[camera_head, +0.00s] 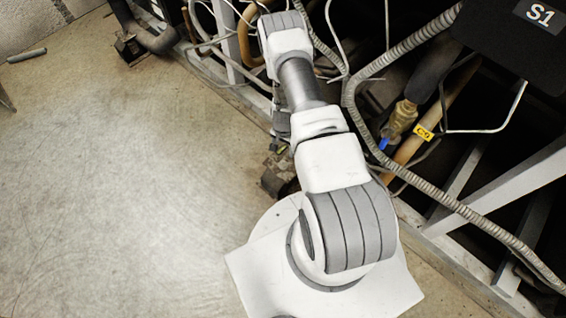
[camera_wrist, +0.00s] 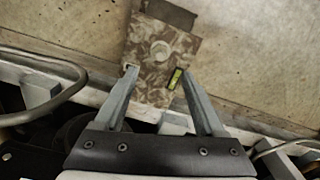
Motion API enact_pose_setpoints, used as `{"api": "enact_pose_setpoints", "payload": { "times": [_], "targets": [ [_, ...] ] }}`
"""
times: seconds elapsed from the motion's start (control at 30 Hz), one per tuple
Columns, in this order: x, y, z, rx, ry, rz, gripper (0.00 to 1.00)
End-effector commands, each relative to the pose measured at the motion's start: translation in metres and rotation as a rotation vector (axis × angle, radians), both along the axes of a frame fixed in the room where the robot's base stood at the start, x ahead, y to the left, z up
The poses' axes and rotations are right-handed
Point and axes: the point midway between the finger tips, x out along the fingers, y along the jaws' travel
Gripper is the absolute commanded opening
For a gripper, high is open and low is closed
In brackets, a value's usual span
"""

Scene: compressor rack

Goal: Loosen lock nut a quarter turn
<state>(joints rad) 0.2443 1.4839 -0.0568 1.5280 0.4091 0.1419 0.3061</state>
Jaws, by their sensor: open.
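In the wrist view a mottled, rusty metal plate (camera_wrist: 150,75) lies on the floor beside the rack's frame. A pale round nut or bolt head (camera_wrist: 161,50) sits on it; its flats are too blurred to make out. My gripper (camera_wrist: 157,72) is open, with its two grey fingers apart over the plate and nothing between them. The nut shows just beyond the fingertips, roughly centred between them; I cannot tell the height gap. In the head view the arm hides most of this spot, and the nut cannot be seen there.
A small yellow-green level vial (camera_wrist: 175,79) sits by the right fingertip. The rack's grey frame rail (camera_wrist: 75,83) and a curved pipe (camera_wrist: 62,95) are close by. In the head view a corrugated conduit (camera_head: 350,95) and brass valve (camera_head: 401,120) stand right of the arm.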

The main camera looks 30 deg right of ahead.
Motion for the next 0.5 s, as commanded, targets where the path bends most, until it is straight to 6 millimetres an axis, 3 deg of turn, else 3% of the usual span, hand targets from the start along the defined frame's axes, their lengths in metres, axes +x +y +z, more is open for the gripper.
{"api": "enact_pose_setpoints", "payload": {
  "times": [0.03, 0.2, 0.5],
  "targets": [
    [-0.001, 0.0, -0.017, 0.0, 0.001, 0.0, 0.72],
    [-0.001, 0.0, -0.054, -0.001, 0.001, 0.0, 0.72],
    [0.0, 0.0, -0.095, 0.0, 0.0, 0.0, 0.72]
  ]
}}
